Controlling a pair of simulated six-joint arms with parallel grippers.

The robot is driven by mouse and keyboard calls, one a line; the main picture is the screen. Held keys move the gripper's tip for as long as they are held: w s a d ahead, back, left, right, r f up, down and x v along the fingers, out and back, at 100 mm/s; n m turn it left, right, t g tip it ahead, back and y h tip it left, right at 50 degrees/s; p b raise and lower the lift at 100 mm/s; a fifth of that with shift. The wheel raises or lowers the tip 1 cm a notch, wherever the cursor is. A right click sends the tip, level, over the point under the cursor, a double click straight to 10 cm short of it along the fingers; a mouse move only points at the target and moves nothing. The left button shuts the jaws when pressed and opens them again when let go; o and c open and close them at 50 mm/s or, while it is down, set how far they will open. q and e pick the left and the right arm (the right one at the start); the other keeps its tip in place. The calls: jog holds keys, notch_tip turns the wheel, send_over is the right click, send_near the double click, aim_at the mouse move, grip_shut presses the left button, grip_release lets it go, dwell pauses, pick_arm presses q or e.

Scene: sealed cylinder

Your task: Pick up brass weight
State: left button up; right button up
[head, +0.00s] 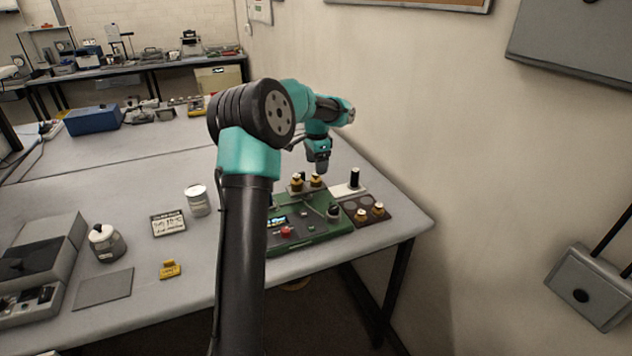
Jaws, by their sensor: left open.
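Small brass weights stand in two places on the bench. One brass weight (297,185) and another right beside it (316,180) stand at the back of a green device (318,230). Two more brass weights, a left one (361,216) and a right one (378,209), stand on a dark brown holder (388,218) at the right. My left gripper (321,171) is open, pointing down just above and behind the back pair. Its fingers are too small to show clearly, and I see nothing held. My right gripper is not in view.
A white plate (342,190) with a black cylinder (355,177) stands right of the back weights. A red button (286,232) and a dark knob (333,212) are on the device. A white can (198,200) stands left. The wall is close on the right.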

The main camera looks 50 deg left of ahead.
pick_arm(q)
jog(key=shift+a+f, duration=0.2)
jog(key=shift+f, duration=2.4)
jog(key=shift+c, duration=0.2)
jog(key=c, duration=1.2)
jog(key=shift+o, duration=0.2)
jog(key=shift+r, duration=0.1)
jog(key=shift+r, duration=1.8)
jog(key=s+d+r, duration=0.1)
jog(key=s+d, duration=0.9)
jog(key=d, duration=0.2)
jog(key=shift+s+r, duration=0.15)
jog(key=shift+s, duration=0.1)
